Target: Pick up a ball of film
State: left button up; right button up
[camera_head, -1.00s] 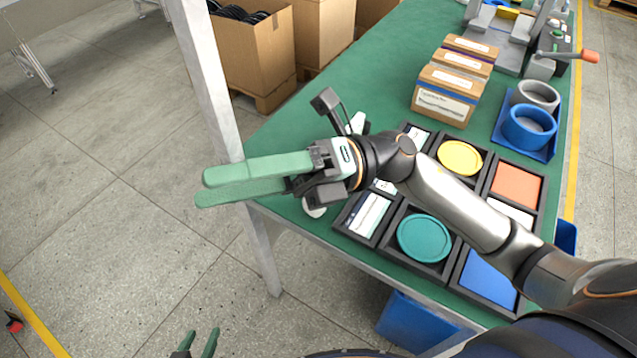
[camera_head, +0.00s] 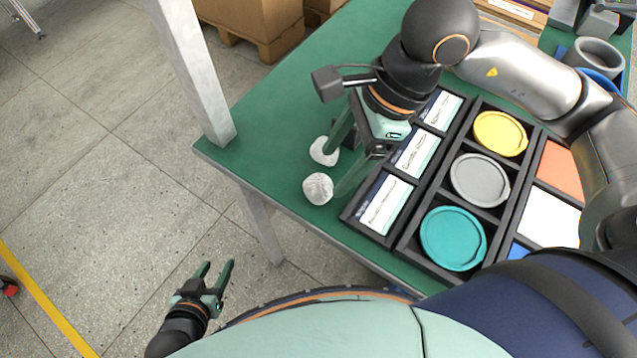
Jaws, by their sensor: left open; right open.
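Two crumpled whitish balls of film lie on the green table near its left edge. The farther ball (camera_head: 322,155) is partly covered by one finger of my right gripper (camera_head: 333,172). The nearer ball (camera_head: 318,188) lies just left of the other fingertip. My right gripper is open and points down over the table beside both balls. I cannot tell whether its fingers touch either ball. My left gripper (camera_head: 217,266) is open and empty, low over the floor and away from the table.
A black organizer (camera_head: 408,242) with labelled cards and round yellow, grey and teal lids stands right of the balls. A white post (camera_head: 188,70) rises at the table's left corner. Cardboard boxes (camera_head: 255,22) stand behind. Green table (camera_head: 265,115) left of the gripper is clear.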

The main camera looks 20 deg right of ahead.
aim_at(324, 180)
jog(key=x, duration=0.6)
jog(key=shift+w+f, duration=0.1)
jog(key=shift+f, duration=0.15)
jog(key=shift+c, duration=0.2)
jog(key=c, duration=1)
